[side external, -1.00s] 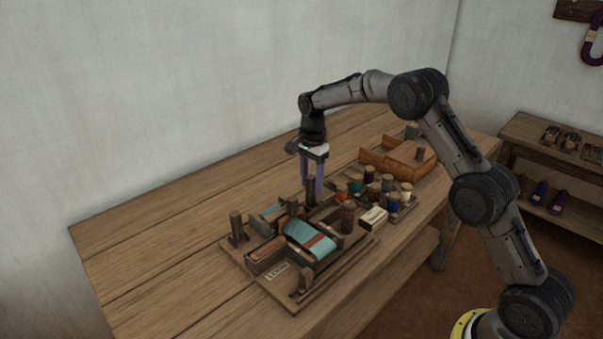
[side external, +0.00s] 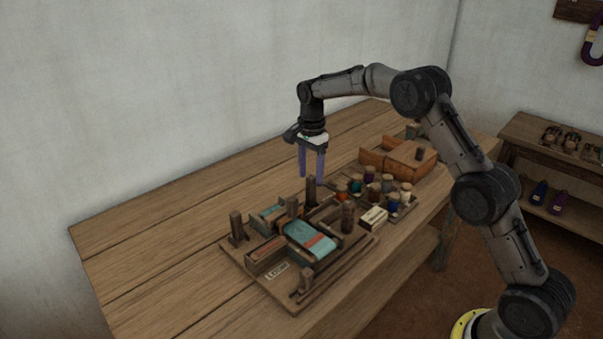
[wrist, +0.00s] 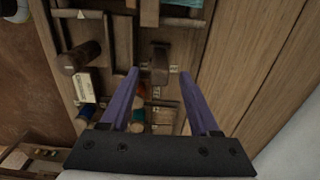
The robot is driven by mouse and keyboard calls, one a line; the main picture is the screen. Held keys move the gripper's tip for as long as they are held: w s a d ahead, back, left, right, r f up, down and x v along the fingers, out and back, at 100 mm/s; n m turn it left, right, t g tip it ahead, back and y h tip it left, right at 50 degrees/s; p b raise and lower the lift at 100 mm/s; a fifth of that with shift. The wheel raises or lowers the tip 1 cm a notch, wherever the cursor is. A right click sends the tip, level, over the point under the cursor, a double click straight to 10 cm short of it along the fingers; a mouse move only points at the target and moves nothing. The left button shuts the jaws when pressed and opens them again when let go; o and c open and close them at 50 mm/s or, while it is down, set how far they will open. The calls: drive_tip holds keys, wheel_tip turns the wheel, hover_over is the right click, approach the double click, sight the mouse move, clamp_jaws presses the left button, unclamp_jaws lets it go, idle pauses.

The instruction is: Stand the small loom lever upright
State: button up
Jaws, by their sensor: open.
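The small loom lever appears to be the dark wooden upright piece (side external: 311,192) at the loom's back right corner. It stands upright in the side view, just below my fingertips. In the wrist view the dark piece (wrist: 159,60) shows end-on, between and beyond the fingertips. My gripper (side external: 312,179) is open and empty, pointing down, with its two purple fingers apart. It also shows in the wrist view (wrist: 155,73). I cannot tell whether the fingertips clear the top of the piece.
The loom board (side external: 268,285) carries other posts and a teal cloth roll (side external: 312,238). A round post (side external: 348,216) stands close by. Thread spools (side external: 371,175) and an orange-brown box (side external: 408,160) lie to the right. The table behind and left is clear.

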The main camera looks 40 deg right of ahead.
drive_tip(key=shift+r, duration=1.85)
